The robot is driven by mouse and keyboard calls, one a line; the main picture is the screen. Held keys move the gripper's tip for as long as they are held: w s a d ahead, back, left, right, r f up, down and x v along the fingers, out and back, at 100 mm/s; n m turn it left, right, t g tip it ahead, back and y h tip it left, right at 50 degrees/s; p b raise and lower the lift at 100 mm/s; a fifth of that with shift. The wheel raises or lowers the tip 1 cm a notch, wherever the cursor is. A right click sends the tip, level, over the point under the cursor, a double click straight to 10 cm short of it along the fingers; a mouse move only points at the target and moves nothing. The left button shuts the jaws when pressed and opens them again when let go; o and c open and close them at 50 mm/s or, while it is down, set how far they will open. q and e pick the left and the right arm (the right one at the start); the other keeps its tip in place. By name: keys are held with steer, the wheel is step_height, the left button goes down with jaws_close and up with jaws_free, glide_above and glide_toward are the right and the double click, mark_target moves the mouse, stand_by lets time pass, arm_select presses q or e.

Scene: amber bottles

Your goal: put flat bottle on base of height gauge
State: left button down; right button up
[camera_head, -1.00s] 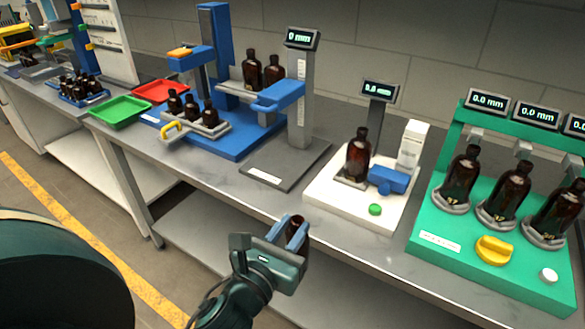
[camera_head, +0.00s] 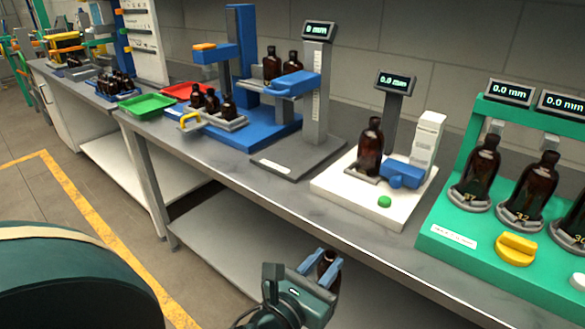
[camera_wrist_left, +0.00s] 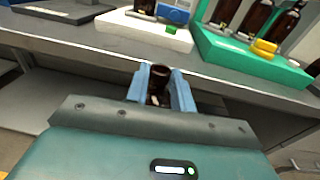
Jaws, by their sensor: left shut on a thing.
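My left gripper (camera_head: 321,264) is shut on a dark amber bottle (camera_head: 328,262), held in front of the bench edge and below the bench top. In the left wrist view the bottle (camera_wrist_left: 158,82) stands between the two blue fingers, its mouth toward the bench; its lower part is hidden. The height gauge (camera_head: 317,85) has a grey column, a blue arm and a display reading 0 mm. Its dark grey base (camera_head: 283,163) lies flat on the bench, up and left of my gripper, and its front part is bare. My right gripper is not in view.
A white gauge (camera_head: 345,195) with a bottle stands right of the height gauge. A green fixture (camera_head: 480,250) with several bottles is further right. A blue stand (camera_head: 235,140) and red and green trays (camera_head: 147,105) are left. The bench edge lies between my gripper and the gauges.

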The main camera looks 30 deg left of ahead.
arm_select(q)
steer(key=shift+w+d+r, duration=0.15)
steer(key=shift+d+r, duration=0.05)
steer(key=shift+d, duration=0.35)
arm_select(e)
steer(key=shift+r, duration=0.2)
arm_select(q)
steer(key=shift+a, duration=0.1)
